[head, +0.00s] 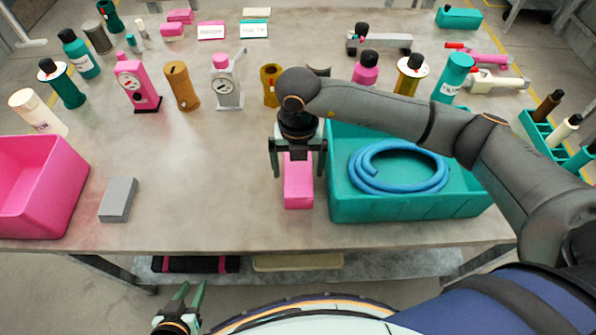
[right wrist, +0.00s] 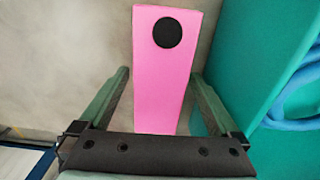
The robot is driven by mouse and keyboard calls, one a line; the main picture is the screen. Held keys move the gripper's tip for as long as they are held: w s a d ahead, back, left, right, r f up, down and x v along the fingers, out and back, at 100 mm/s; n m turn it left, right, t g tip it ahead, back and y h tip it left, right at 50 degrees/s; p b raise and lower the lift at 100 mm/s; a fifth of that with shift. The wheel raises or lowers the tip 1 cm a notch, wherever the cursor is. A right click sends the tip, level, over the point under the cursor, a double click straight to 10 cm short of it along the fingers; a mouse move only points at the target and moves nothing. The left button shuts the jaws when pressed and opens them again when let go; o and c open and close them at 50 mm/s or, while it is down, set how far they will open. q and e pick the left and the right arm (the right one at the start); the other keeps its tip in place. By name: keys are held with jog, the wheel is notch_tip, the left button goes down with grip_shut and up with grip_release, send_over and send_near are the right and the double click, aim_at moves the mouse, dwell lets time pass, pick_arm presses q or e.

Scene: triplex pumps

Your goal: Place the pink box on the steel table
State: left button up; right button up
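The pink box (head: 298,190) rests on the steel table (head: 225,200), just left of the teal bin. In the right wrist view the pink box (right wrist: 167,75) shows a black round spot and lies between the fingers, with a gap on each side. My right gripper (head: 298,172) is open above and around the box; the same gripper (right wrist: 165,95) fills the lower part of the right wrist view. My left gripper (head: 190,292) is open and empty in front of the table's near edge. The box's far end is partly hidden by my right gripper.
The teal bin (head: 400,210) holding a coiled blue hose (head: 370,185) stands close right of the box. A grey block (head: 118,200) and a pink bin (head: 40,190) are at the left. Bottles and pumps line the back. The table between grey block and box is clear.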

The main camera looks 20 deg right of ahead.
jog(key=shift+r, duration=0.1)
grip_shut()
dwell(0.5)
